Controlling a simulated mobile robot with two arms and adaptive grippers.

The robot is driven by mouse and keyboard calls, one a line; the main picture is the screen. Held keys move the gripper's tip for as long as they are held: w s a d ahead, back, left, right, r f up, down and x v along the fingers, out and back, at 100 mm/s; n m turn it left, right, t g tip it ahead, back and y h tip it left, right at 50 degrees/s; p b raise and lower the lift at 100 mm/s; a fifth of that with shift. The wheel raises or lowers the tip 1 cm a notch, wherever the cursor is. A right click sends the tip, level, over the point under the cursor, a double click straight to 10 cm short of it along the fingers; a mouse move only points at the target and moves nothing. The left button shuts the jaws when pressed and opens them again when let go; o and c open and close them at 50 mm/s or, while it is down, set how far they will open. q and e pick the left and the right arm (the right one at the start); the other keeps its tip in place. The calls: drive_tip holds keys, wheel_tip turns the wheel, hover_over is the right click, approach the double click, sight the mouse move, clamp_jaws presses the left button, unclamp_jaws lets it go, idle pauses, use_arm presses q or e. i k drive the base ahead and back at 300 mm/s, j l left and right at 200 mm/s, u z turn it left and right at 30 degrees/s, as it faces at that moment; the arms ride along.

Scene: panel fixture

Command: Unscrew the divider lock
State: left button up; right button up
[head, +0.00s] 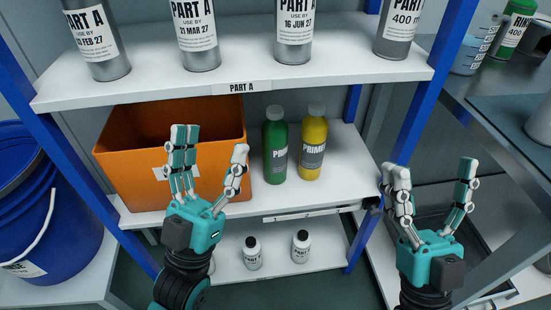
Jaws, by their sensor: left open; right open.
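I cannot clearly make out a divider or its lock. A small dark fitting (372,204) sits at the right front corner of the middle shelf (320,208), and I cannot tell whether it is the lock. My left gripper (211,142) is open and empty, fingers up, in front of an orange bin (125,150) and covering part of its front. My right gripper (430,168) is open and empty, fingers up, right of the shelf. Its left fingers are close beside the dark fitting in the picture; contact cannot be told.
A green bottle (275,150) and a yellow bottle (313,148) stand right of the bin. Grey Part A bottles (295,35) line the upper shelf (160,88). Two small white bottles (301,246) stand below. Blue posts (408,125) frame the shelves; a blue bucket (40,200) is left.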

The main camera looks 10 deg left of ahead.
sight(374, 212)
drive_tip(key=k+l+u, duration=0.1)
drive_tip(key=l, duration=0.35)
drive_tip(key=k+l+u, duration=0.15)
drive_tip(key=k+l, duration=0.2)
drive_tip(key=k+l+u, duration=0.1)
drive_tip(key=k+l, duration=0.15)
drive_tip(key=l, duration=0.2)
drive_tip(key=i+l+u, duration=0.1)
drive_tip(key=l, duration=0.25)
drive_tip(key=i+l, duration=0.25)
drive_tip(key=i+l+u, duration=0.15)
drive_tip(key=l, duration=0.25)
drive_tip(key=i+l, duration=0.15)
drive_tip(key=l, duration=0.2)
drive_tip(key=u, duration=0.05)
